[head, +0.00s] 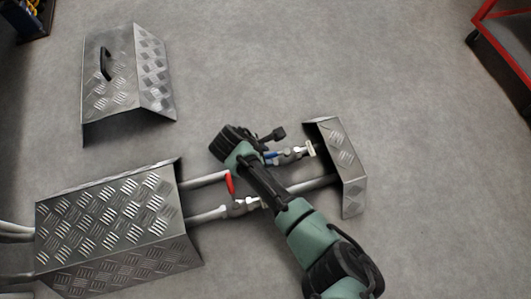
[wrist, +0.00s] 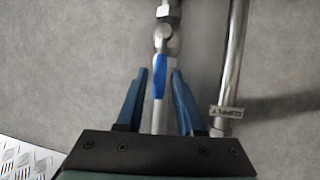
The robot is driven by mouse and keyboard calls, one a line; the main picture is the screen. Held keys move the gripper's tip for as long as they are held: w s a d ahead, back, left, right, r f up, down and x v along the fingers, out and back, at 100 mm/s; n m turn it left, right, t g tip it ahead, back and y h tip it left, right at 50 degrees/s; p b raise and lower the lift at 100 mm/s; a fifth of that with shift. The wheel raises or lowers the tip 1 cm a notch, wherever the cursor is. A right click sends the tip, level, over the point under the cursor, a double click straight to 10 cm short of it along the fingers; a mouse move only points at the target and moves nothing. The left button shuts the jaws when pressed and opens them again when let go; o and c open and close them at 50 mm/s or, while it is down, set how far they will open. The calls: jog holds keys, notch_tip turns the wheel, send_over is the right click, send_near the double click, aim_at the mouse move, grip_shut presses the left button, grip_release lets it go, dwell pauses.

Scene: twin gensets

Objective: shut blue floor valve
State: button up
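The blue floor valve's handle (head: 271,155) shows just right of my arm in the head view, on the upper of two parallel pipes. In the wrist view the blue handle (wrist: 159,77) lies along its pipe, in line with it, below the silver valve body (wrist: 166,42). My gripper (wrist: 161,73) is open, with its two blue fingers on either side of the handle. The right finger is very close to the handle; I cannot tell whether it touches. In the head view my arm hides the fingers.
A red-handled valve (head: 230,183) sits left of my arm on the neighbouring piping. Tread-plate covers stand over the pipes at left (head: 110,225) and right (head: 343,160). A loose cover with a black handle (head: 128,78) lies at upper left. Open floor lies above; a red frame (head: 505,40) stands upper right.

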grip_shut()
dwell(1.2)
